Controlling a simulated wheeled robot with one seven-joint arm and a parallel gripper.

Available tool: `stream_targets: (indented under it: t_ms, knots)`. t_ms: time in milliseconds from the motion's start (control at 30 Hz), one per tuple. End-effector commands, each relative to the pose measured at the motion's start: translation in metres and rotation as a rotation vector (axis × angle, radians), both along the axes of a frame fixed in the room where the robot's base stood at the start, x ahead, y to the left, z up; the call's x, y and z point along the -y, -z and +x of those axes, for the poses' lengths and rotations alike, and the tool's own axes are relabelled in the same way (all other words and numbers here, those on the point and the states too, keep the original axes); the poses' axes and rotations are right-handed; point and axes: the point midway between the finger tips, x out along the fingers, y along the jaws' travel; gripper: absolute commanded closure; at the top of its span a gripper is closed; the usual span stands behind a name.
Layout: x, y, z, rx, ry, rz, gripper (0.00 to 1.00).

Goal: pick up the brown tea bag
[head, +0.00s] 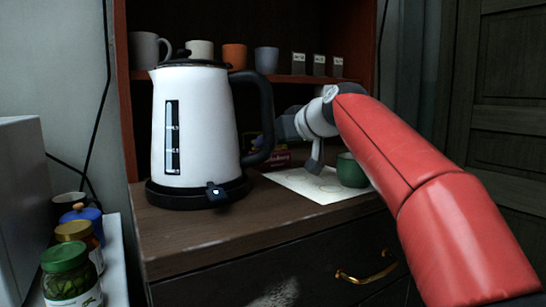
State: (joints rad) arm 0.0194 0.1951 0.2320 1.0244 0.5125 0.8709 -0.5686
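I cannot make out a brown tea bag in the head view. A dark red box (280,160) with small print is partly hidden behind the kettle's handle and my arm. My gripper (315,165) points down over the white sheet, just left of the green cup (351,171). Only one grey finger-like part shows clearly, so its opening and anything in it cannot be told.
A white kettle (195,130) on a black base (165,199) stands on the wooden cabinet, left of my gripper. A white sheet (300,183) lies under the green cup. Mugs and small labelled jars line the shelf (285,78) behind. Several jars (68,272) stand at lower left.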

Motion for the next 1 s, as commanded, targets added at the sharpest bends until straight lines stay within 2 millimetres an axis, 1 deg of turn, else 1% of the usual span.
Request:
stream_targets:
  t_ms: [100, 333, 500, 567, 867, 1000]
  knots:
    - [-0.005, 0.0029, 0.0068, -0.001, 0.0, -0.001, 0.29]
    - [-0.0053, 0.0036, 0.0075, 0.0, 0.001, 0.0, 0.29]
    - [-0.0052, 0.0035, 0.0074, 0.001, 0.001, -0.001, 0.51]
    - [-0.0052, 0.0035, 0.0074, 0.001, 0.001, -0.001, 0.58]
    - [-0.0052, 0.0033, 0.0072, 0.001, 0.001, -0.001, 0.59]
    - [-0.006, -0.0032, 0.0057, 0.002, 0.001, 0.0, 0.59]
